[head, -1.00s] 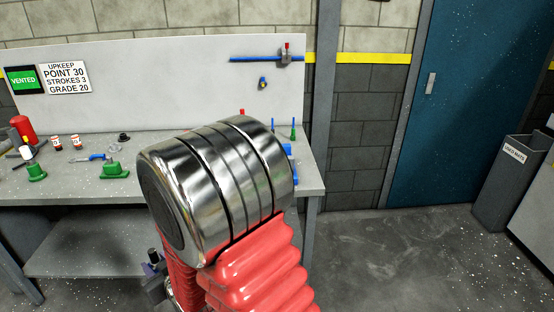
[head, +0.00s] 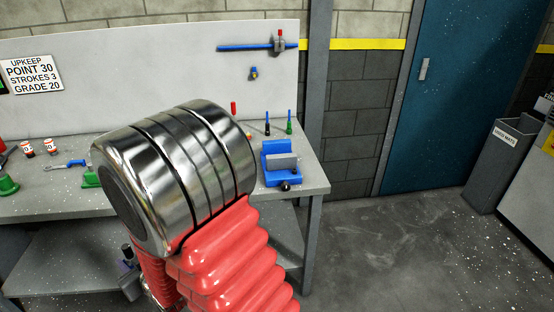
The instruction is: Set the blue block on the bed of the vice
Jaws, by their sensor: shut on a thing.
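The vice (head: 273,174) stands near the right end of the grey workbench in the head view. It has a blue body, a grey jaw plate and a dark knob at its front. I cannot make out a separate blue block in this view. My arm, with a big shiny metal joint and red ribbed sleeves, fills the middle and hides part of the bench left of the vice. My gripper cannot be made out; my arm may hide it.
The workbench (head: 318,178) also holds a red, a black and a green upright item behind the vice, and small bottles (head: 50,147) at the left. A grey bin (head: 496,170) stands at the right. The floor (head: 390,250) between is clear.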

